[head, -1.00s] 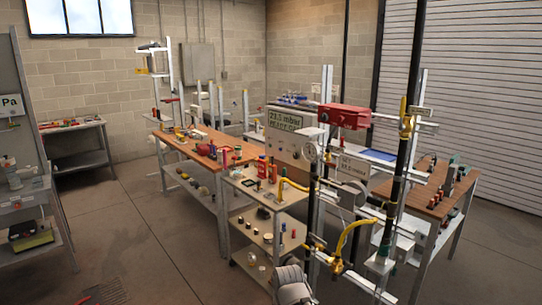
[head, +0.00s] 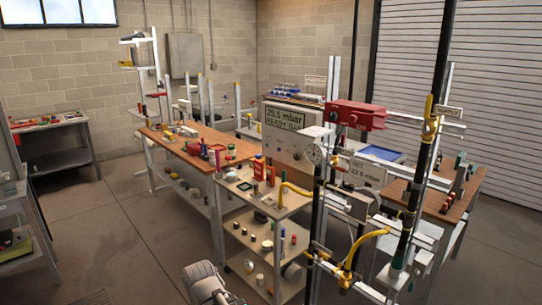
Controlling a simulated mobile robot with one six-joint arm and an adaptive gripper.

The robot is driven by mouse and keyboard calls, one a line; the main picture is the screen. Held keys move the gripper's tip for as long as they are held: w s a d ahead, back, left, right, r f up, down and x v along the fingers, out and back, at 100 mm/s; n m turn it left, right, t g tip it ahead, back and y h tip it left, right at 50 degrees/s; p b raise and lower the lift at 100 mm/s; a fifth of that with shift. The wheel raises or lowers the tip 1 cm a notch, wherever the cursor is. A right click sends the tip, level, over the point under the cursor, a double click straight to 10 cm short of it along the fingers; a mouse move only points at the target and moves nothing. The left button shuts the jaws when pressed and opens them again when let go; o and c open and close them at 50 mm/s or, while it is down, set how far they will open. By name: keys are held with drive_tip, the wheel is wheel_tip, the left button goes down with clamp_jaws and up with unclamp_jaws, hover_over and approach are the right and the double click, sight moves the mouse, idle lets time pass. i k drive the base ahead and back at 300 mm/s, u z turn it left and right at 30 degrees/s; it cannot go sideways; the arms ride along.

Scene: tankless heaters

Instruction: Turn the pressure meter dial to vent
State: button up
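The pressure meter (head: 283,143) is a pale box with a green display, standing at the middle of the work area in the head view. Its display (head: 286,117) appears to read about 25.5 mbar, with a second line of text. Small dark controls show on the face below the display, but they are too small to tell which is the dial or where it points. My gripper's fingers are not in view; only a grey rounded part, apparently of my arm, shows at the bottom edge, well short of the meter.
A cart (head: 262,207) with bottles and small parts stands before the meter. Dark vertical pipes, yellow hoses (head: 365,243) and a red box (head: 355,115) crowd the right side. Wooden-topped benches stand at left (head: 226,145) and right. Open floor (head: 120,230) lies to the left.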

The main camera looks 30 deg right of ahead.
sight(296, 157)
drive_tip(key=z, duration=0.2)
drive_tip(key=i, duration=1.35)
drive_tip(key=z, duration=0.7)
drive_tip(key=k, duration=0.85)
drive_tip(key=z, duration=0.15)
drive_tip(key=i, duration=0.75)
drive_tip(key=u, duration=0.05)
